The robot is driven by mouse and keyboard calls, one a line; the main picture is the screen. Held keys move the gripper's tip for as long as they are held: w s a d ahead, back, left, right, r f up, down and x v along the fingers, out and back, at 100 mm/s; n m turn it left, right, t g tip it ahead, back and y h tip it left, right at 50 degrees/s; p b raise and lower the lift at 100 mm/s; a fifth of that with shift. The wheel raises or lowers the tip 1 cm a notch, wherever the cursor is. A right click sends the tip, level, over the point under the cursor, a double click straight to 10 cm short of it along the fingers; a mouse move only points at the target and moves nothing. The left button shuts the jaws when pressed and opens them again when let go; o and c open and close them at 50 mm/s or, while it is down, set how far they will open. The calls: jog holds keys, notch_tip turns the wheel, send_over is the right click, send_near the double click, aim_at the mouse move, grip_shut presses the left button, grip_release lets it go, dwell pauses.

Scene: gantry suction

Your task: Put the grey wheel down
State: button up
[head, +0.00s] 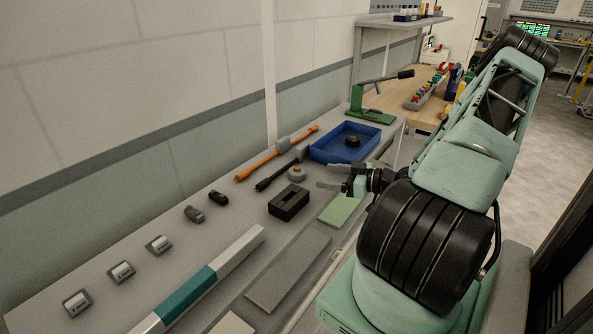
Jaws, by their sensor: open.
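A small round grey wheel with an orange-brown centre (297,173) rests on the grey bench, just left of my gripper. My gripper (331,177) is open, its two fingers pointing left over the bench toward the wheel. Nothing shows between the fingers, and they look apart from the wheel. A darker round piece with a brownish centre (352,141) lies in the blue tray (326,155) behind my gripper.
A black slotted block (288,203) and a green plate (341,210) lie near my gripper. Bare bench shows left of the black block.

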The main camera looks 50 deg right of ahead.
aim_at(304, 172)
jog(key=p+x, duration=0.3)
jog(key=x, duration=0.5)
jog(key=shift+w, duration=0.25)
jog(key=c, duration=1.2)
jog(key=shift+s+d+r, duration=0.1)
